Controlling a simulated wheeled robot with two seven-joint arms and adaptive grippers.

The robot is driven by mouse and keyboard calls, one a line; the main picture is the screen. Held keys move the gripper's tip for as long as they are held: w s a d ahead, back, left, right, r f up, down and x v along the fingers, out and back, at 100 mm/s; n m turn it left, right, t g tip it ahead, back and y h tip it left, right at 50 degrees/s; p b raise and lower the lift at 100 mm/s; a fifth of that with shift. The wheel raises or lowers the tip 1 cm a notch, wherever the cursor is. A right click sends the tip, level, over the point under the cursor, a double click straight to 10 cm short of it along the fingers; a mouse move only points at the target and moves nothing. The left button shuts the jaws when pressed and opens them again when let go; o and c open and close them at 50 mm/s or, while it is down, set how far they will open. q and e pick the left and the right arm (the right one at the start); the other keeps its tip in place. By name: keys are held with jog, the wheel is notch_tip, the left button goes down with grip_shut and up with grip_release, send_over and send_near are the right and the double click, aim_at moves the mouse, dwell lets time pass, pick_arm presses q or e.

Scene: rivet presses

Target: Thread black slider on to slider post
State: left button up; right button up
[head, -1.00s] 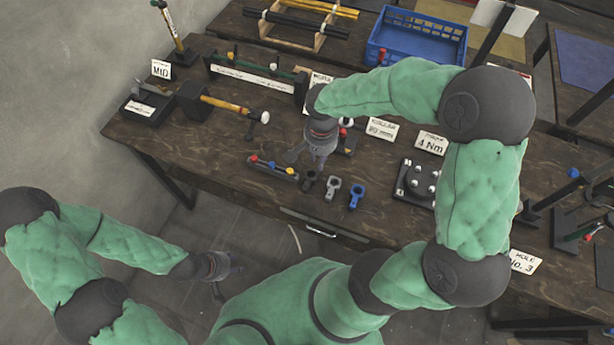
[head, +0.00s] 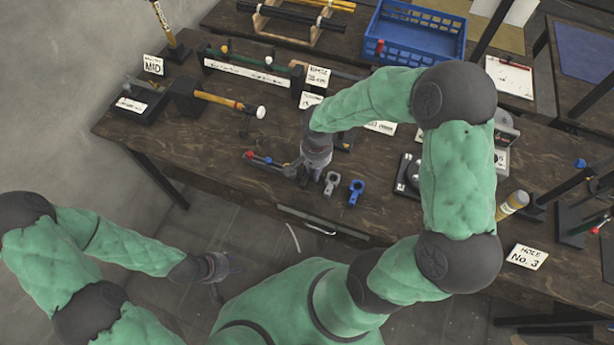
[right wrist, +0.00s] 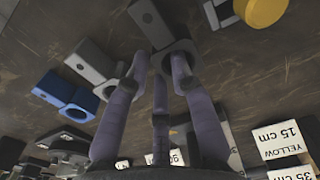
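The black slider (right wrist: 163,32) lies on the dark wooden table (head: 235,165). In the right wrist view it is at the fingertips of my right gripper (right wrist: 160,65), whose fingers are spread, with one tip by its ring. In the head view my right gripper (head: 304,172) is low over the table and mostly hides this slider. A grey slider (head: 332,183) and a blue slider (head: 356,191) lie beside it to the right. My left gripper (head: 218,268) hangs off the table's front, apparently empty; its finger opening is unclear. I cannot tell which upright is the slider post.
A small rack with coloured knobs (head: 262,161) lies just left of my right gripper. Upright posts (head: 558,187) stand at the right. The front left tabletop is clear.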

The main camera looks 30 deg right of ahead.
grip_shut()
